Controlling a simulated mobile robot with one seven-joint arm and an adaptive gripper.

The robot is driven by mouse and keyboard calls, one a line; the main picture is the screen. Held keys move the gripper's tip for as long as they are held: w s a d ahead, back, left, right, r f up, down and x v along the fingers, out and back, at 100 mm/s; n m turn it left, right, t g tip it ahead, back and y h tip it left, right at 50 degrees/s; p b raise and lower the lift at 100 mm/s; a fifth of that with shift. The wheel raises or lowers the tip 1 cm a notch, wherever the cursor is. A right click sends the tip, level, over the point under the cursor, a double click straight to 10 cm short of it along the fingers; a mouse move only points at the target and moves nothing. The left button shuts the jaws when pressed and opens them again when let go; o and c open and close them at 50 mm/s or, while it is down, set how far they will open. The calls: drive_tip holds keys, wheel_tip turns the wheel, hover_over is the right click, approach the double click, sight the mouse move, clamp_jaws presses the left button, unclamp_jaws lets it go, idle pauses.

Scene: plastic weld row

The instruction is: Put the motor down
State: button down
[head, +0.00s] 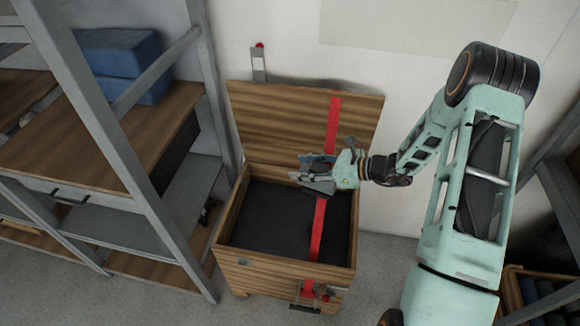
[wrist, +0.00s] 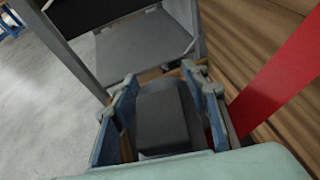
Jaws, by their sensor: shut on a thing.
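My gripper (head: 316,176) is above the back part of an open wooden chest (head: 280,272), in front of its raised lid. In the wrist view, a dark grey, block-like motor (wrist: 168,115) sits between the blue-padded fingers, and my gripper is shut on it. In the head view the motor is small and partly hidden by the fingers. The chest has a dark inside floor (head: 275,225) that looks bare apart from a red strap (head: 319,225) running across it and up the lid.
A grey metal rack (head: 85,110) with wooden shelves and blue boxes (head: 120,62) stands close to the left of the chest. The chest's lid (head: 272,115) stands open against the wall. Another shelf with bins (head: 540,295) is at the lower right.

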drive_tip(key=s+d+r+m+t+p, duration=0.1)
drive_tip(key=s+d+r+p, duration=0.2)
drive_tip(key=d+r+p, duration=0.3)
drive_tip(key=s+d+r+m+t+h+p, duration=0.1)
drive_tip(key=s+d+r+p, duration=0.3)
drive_tip(key=r, duration=1)
drive_tip(key=shift+d+m+t+p, duration=0.45)
drive_tip(key=shift+d+p, duration=0.85)
drive_tip(key=shift+p, duration=0.7)
